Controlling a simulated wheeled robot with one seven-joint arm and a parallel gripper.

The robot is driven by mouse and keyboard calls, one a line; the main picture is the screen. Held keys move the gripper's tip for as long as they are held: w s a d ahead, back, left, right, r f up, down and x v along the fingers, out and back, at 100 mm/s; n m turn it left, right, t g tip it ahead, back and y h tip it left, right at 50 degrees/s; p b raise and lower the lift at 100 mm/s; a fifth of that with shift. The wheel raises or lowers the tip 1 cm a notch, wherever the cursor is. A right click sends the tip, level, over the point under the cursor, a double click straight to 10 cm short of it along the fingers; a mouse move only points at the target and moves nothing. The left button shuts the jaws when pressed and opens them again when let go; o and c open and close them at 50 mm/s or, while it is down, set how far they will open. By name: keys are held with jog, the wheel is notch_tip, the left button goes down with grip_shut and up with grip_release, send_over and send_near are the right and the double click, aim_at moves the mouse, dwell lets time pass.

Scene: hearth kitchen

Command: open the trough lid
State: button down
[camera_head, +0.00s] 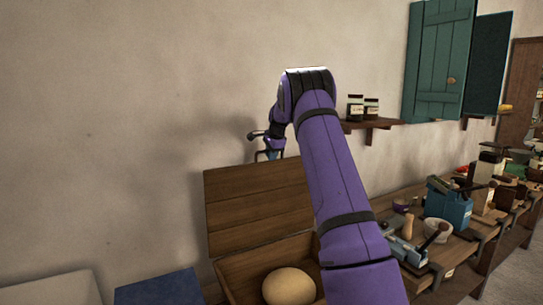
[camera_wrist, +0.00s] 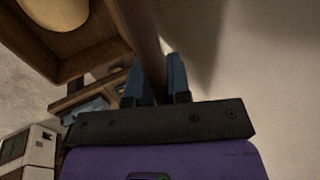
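The wooden trough (camera_head: 235,280) stands against the wall, with a large pale round loaf or dough ball (camera_head: 289,287) inside. Its plank lid (camera_head: 255,205) is raised steeply at the back, near the wall, so the trough is open. My gripper (camera_head: 272,153) is at the lid's top edge, with my arm passing in front of the lid's right side. In the wrist view, my two blue fingers (camera_wrist: 160,82) are apart with the lid's board (camera_wrist: 143,28) between them. Whether they press on it is unclear. The trough's wall (camera_wrist: 95,55) and the round thing also show there.
A workbench (camera_head: 400,200) to the right holds a blue box (camera_head: 447,207), a mortar (camera_head: 437,231) and several tools. A small shelf (camera_head: 385,123) with jars (camera_head: 356,106) and a teal shutter (camera_head: 440,65) are on the wall. A blue block (camera_head: 160,288) stands at left.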

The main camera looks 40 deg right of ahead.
jog(key=shift+f, duration=0.5)
jog(key=c, duration=1.1)
grip_release()
jog(key=shift+s, duration=0.1)
jog(key=v, duration=1.1)
jog(key=shift+r, duration=0.45)
